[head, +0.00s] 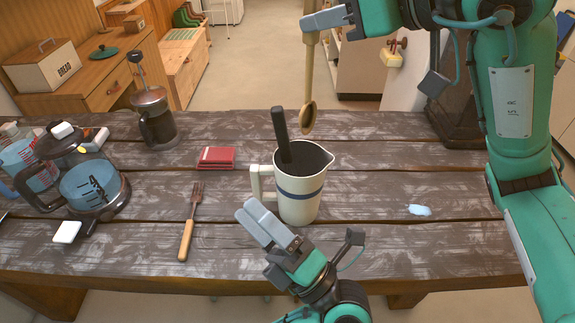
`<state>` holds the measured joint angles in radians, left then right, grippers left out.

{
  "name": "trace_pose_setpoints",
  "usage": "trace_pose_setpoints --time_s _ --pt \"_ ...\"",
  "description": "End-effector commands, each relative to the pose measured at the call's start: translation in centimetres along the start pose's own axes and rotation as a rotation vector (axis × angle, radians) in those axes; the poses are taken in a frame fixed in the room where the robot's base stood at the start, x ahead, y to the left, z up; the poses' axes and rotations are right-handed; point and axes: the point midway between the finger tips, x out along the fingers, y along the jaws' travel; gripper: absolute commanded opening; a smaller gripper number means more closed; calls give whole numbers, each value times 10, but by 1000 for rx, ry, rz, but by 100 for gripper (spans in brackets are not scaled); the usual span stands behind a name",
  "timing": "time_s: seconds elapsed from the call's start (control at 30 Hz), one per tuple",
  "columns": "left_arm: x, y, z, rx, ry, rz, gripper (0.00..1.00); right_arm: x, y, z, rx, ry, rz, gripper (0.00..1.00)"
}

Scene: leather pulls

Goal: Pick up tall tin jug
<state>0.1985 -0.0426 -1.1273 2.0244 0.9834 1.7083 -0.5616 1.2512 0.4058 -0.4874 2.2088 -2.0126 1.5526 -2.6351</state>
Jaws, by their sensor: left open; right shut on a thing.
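The tall tin jug (298,203), cream with a blue band and a handle on its left side, stands upright on the plank table. A dark-handled utensil (281,138) leans inside it. My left gripper (252,213) is open just in front of the jug's lower left side, overlapping its base in the picture; I cannot tell whether they touch. My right gripper (313,22), at the top, is shut on a long brass ladle-like tool (308,95). The tool hangs down with its round end above and behind the jug's rim.
On the table (365,235) are a red folded item (216,157), a wooden-handled fork (187,238), a glass coffee pot (92,186), a French press (155,120) and a pale blue blob (419,210). The table right of the jug is mostly clear.

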Motion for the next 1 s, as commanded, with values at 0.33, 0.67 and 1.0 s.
trace_pose_setpoints --time_s 0.33,0.67,1.0 --pt "-35 -59 33 72 -323 -391 100 0 0 0 0 0 0 0" --pt "-62 -83 46 75 -476 -578 100 0 0 0 0 0 0 0" --pt "-26 -112 68 75 -482 -581 100 0 0 0 0 0 0 0"
